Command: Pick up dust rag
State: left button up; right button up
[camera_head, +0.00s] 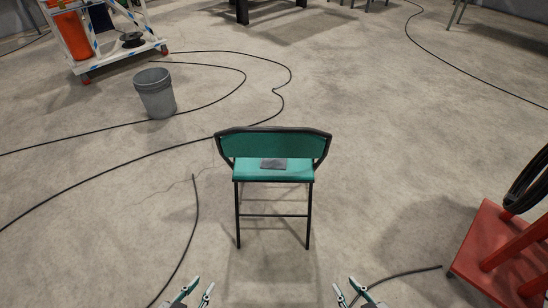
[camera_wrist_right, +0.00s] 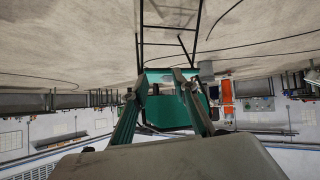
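The dust rag (camera_head: 273,164) is a small flat grey cloth. It lies on the seat of a green folding chair (camera_head: 272,145) in the middle of the head view. My left gripper (camera_head: 203,284) is at the bottom edge, left of the chair, with its fingers apart and nothing between them. My right gripper (camera_head: 346,286) is at the bottom edge, right of the chair, also open and empty. Both are well short of the rag. The right wrist view is upside down; the chair (camera_wrist_right: 165,108) shows beyond the spread fingers, and I cannot make out the rag there.
A grey bucket (camera_head: 155,94) stands at the upper left, near a wheeled cart (camera_head: 105,55). A red stand (camera_head: 495,255) with a coiled black hose is at the lower right. Black cables cross the floor left of the chair. Floor around the chair is mostly clear.

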aim_at(265, 163)
jog(key=i+l+u, duration=0.2)
jog(key=i+l, duration=0.6)
